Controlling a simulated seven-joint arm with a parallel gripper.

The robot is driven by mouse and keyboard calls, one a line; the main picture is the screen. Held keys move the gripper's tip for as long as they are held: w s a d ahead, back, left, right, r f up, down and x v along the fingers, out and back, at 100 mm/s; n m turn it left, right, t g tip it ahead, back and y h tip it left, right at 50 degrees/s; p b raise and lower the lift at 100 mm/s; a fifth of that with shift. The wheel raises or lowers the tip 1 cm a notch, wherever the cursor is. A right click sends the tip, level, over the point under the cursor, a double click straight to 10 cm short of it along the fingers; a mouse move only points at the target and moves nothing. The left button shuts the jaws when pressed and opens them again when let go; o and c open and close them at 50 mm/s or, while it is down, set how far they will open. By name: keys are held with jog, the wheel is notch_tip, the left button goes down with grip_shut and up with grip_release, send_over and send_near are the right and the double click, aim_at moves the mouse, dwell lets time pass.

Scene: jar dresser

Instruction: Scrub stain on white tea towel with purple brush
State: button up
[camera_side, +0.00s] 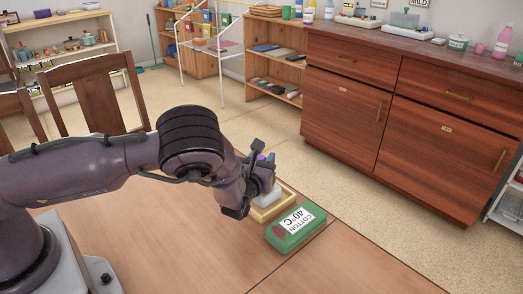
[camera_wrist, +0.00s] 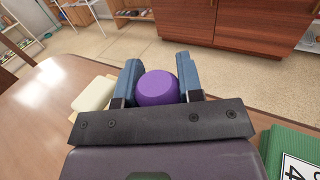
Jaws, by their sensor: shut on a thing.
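My gripper (camera_side: 262,172) is low over the table, its blue fingers shut on the purple brush (camera_wrist: 157,88). In the wrist view, the brush's rounded purple top shows between the fingers; its lower part is hidden. A small bit of purple also shows at the gripper in the side view. A whitish, folded-looking piece (camera_side: 269,196), perhaps the white tea towel, shows below the gripper, over a tan block or tray (camera_side: 275,208). A cream edge (camera_wrist: 95,93) shows left of the fingers in the wrist view. I cannot see a stain, nor tell whether the bristles touch cloth.
A green item with a white label reading "COTTON 40°C" (camera_side: 297,226) lies on the wooden table (camera_side: 330,265), close to the tan piece. It also shows in the wrist view (camera_wrist: 283,150). The table's front right is clear. Wooden chairs (camera_side: 90,95) and a dresser (camera_side: 400,110) stand beyond.

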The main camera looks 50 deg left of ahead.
jog(key=d, duration=0.4)
jog(key=shift+d, duration=0.1)
jog(key=shift+a, duration=2.3)
jog(key=shift+d, duration=2.45)
jog(key=shift+a, duration=2.4)
jog(key=shift+d, duration=2.2)
jog(key=shift+d+r, duration=0.15)
jog(key=shift+d, duration=0.05)
notch_tip(320, 180, up, 8)
jog(key=shift+a, duration=0.1)
